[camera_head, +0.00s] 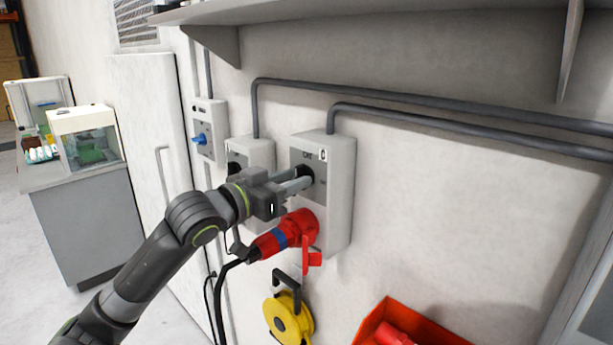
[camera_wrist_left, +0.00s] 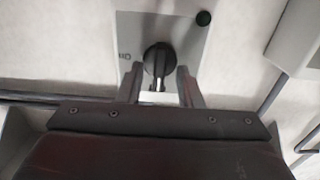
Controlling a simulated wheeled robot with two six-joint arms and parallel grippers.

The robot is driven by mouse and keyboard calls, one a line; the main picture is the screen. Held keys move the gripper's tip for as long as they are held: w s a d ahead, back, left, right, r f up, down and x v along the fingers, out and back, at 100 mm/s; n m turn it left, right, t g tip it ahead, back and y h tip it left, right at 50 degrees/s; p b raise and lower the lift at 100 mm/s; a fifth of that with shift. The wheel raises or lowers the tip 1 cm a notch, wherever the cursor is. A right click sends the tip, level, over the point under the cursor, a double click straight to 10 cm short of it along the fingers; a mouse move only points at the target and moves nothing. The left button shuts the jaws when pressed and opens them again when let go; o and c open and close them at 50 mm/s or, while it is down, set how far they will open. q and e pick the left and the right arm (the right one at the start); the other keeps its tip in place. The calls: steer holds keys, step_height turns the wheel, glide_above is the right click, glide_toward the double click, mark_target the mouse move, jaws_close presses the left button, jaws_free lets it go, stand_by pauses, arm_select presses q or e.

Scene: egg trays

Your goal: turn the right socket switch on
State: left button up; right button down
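The right socket box (camera_head: 342,185) is a light grey wall box with a darker grey front plate and a black rotary switch knob (camera_head: 306,172). A red plug (camera_head: 288,234) with a blue band sits in the socket below the knob. My left gripper (camera_head: 303,180) is at the knob, and its fingers partly hide it. In the left wrist view the two fingers (camera_wrist_left: 159,82) are apart, one on each side of the knob's grip bar (camera_wrist_left: 158,62), with gaps on both sides. The knob's bar points along the fingers there. My right gripper is not in view.
A second socket box (camera_head: 258,152) stands close on the left, with a smaller box with a blue plug (camera_head: 203,140) beyond. A yellow cable reel (camera_head: 288,318) and a red bin (camera_head: 395,308) are below. A shelf (camera_head: 360,12) runs above. Wall to the right is clear.

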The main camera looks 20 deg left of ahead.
arm_select(q)
steer(key=shift+w, duration=0.25)
steer(key=shift+s+r, duration=0.15)
steer(key=shift+s, duration=0.05)
jaws_close()
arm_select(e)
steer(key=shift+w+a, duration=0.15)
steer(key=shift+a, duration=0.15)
